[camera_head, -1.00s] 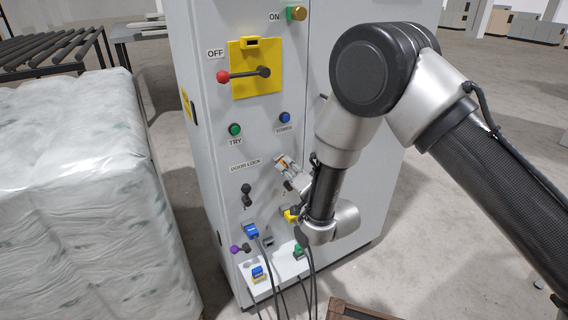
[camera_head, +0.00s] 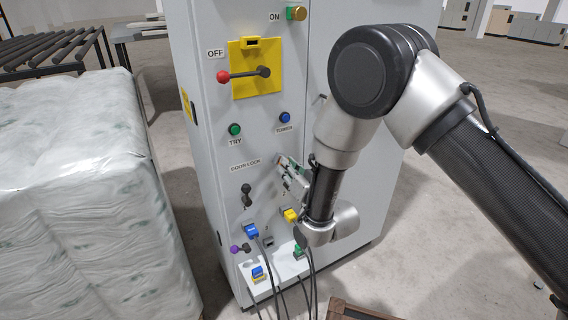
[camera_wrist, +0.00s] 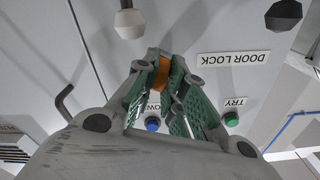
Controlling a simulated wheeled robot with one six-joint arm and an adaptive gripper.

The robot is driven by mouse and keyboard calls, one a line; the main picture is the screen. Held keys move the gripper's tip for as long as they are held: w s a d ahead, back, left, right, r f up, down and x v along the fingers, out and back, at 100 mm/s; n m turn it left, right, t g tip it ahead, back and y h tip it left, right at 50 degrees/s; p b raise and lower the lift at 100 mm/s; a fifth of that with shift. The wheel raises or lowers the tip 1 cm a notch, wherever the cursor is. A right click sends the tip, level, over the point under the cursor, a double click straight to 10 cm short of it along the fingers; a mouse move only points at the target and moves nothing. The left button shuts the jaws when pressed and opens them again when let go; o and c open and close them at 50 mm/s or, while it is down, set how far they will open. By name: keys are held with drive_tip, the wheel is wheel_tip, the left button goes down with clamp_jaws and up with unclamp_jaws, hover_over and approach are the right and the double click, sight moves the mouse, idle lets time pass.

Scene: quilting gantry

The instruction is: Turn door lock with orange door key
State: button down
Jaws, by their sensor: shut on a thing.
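My gripper (camera_head: 286,172) is in front of the cabinet's grey face, to the right of the DOOR LOCK label (camera_head: 245,163). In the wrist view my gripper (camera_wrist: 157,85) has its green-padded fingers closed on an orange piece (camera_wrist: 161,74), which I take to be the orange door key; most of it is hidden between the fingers. The key is hidden in the head view. A dark knob (camera_head: 246,194) sits below the label, and it also shows in the wrist view (camera_wrist: 283,14). I cannot tell whether the key touches anything.
Above are a green TRY button (camera_head: 235,129), a blue button (camera_head: 285,118) and a red-tipped lever (camera_head: 223,77) on a yellow plate. Below are a blue plug (camera_head: 251,231), a yellow one (camera_head: 291,215) and hanging cables. A wrapped pallet (camera_head: 90,200) stands left.

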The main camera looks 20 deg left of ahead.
drive_tip(key=n, duration=0.3)
drive_tip(key=shift+n, duration=0.4)
drive_tip(key=shift+n, duration=0.4)
drive_tip(key=c, duration=1.4)
unclamp_jaws()
